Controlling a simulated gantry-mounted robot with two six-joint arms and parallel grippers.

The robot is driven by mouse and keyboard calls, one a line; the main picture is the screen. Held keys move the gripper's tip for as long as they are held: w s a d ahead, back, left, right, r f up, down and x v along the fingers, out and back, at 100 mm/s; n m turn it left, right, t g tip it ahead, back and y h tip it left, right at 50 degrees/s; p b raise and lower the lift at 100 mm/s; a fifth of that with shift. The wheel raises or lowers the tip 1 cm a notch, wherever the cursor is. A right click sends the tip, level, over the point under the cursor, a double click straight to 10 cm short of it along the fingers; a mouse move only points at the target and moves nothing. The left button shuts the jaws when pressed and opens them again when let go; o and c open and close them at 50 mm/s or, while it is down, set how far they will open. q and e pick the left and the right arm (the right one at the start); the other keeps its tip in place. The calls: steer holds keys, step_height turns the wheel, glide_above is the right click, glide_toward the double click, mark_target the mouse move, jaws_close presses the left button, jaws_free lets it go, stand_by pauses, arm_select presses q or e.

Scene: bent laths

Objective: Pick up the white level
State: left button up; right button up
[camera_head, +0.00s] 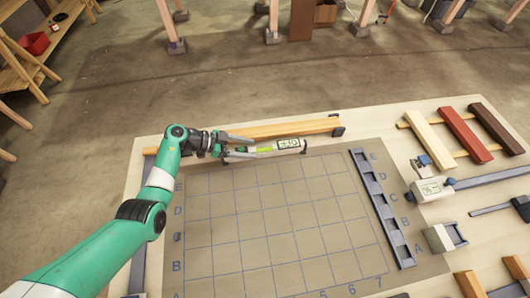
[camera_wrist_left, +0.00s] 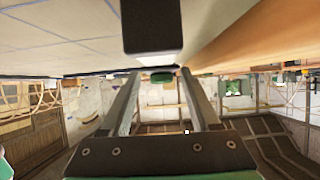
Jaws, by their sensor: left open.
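The white level (camera_head: 275,148), a slim bar with a small display, lies along the far edge of the gridded mat in the head view. My left gripper (camera_head: 236,147) is open at the level's left end, with its fingers pointing right along it. Whether they touch the level is unclear. In the left wrist view my two fingers (camera_wrist_left: 162,76) stand apart. A dark block at the top of that view may be the level's near end. My right gripper is not in view.
A wooden lath (camera_head: 285,129) with dark end blocks lies just behind the level. The gridded mat (camera_head: 270,215) is largely clear. A dark slotted rail (camera_head: 382,208) lies at its right. Coloured laths (camera_head: 465,134) and a white-bodied measuring tool (camera_head: 430,190) are further right.

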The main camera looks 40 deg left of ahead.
mark_target(260, 149)
arm_select(q)
steer(key=b+x, duration=0.3)
steer(key=x, duration=0.1)
steer(key=shift+w+f, duration=0.2)
steer(key=shift+w, duration=0.1)
steer(key=shift+w+d, duration=0.15)
steer(key=shift+d, duration=0.05)
steer(key=shift+a+r, duration=0.1)
jaws_close()
stand_by(0.8)
